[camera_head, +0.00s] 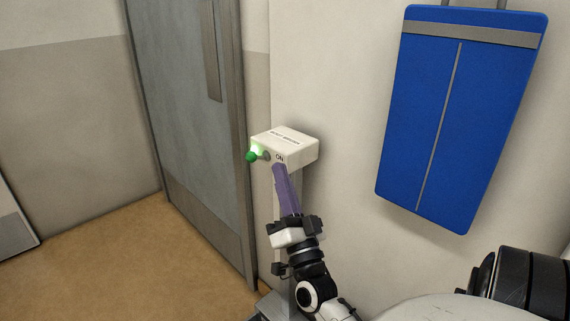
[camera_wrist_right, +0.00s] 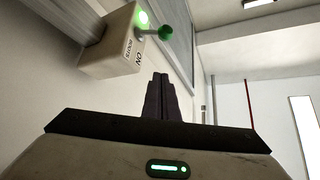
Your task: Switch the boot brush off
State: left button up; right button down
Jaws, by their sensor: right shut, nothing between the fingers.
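The boot brush control box (camera_head: 300,147) is a white box on a post by the wall, lettered on top and marked "ON" on its front. A green-tipped lever (camera_head: 251,156) sticks out from its front beside a lit green lamp (camera_head: 259,148). In the right wrist view the box (camera_wrist_right: 112,48) is at upper left, with the lever's green ball (camera_wrist_right: 165,33) at its right. My right gripper (camera_head: 279,168) is shut and empty, its purple fingers pointing up just below the box front. In the wrist view the fingertips (camera_wrist_right: 160,78) appear apart from the lever. My left gripper is out of view.
A grey door (camera_head: 195,110) stands left of the box. A blue panel (camera_head: 450,110) hangs on the wall at right. Brown floor (camera_head: 110,260) is open at lower left. A black and white rounded part shows at lower right.

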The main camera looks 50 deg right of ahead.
aim_at(256, 158)
jog(key=w, duration=0.6)
jog(key=shift+w+d+r, duration=0.15)
jog(key=shift+d, duration=0.3)
